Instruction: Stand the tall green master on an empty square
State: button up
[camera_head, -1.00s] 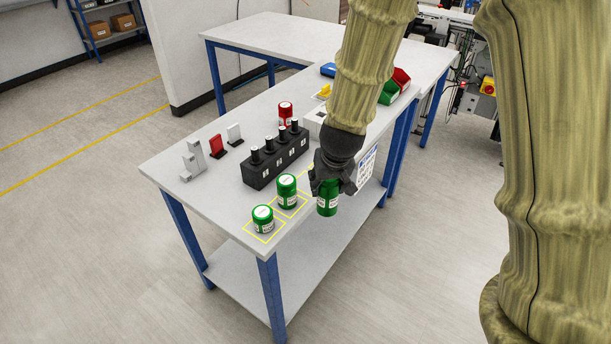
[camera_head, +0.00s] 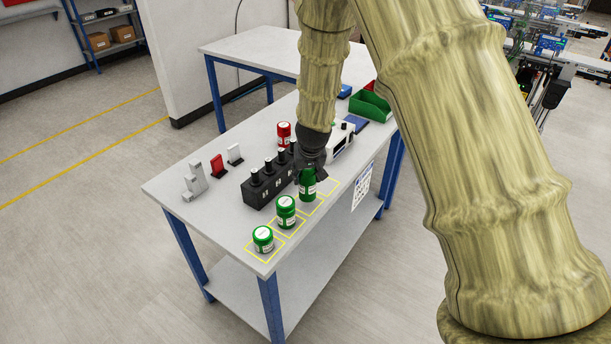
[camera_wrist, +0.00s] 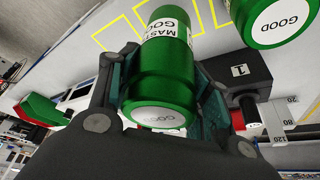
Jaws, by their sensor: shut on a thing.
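The tall green master (camera_head: 307,188) has a white label and is upright in my gripper (camera_head: 308,176). In the wrist view (camera_wrist: 160,85) the jaws close on its sides, and its label reads "MASTER" and "GOOD". It is over or on the third yellow square from the front; I cannot tell whether its base touches the table. A yellow square (camera_head: 328,184) behind it looks empty. A shorter green master (camera_head: 263,240) stands on the front square, and a medium green one (camera_head: 286,212) on the second.
A black block (camera_head: 266,184) with several black-handled gauges stands close left of the held master. A red jar (camera_head: 284,133) is behind it. Grey and red stands (camera_head: 216,166) are at the left. A white device (camera_head: 341,140) and green bin (camera_head: 370,107) lie farther back.

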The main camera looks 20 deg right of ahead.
aim_at(308, 170)
jog(key=shift+w+p, duration=0.35)
jog(key=shift+w, duration=0.3)
jog(key=shift+f+p, duration=0.75)
jog(key=shift+f, duration=1)
jog(key=shift+f, duration=0.1)
jog(key=o, duration=1.3)
jog(key=shift+o, duration=0.2)
jog(key=shift+b+v, duration=1.65)
jog(key=shift+v, duration=4.45)
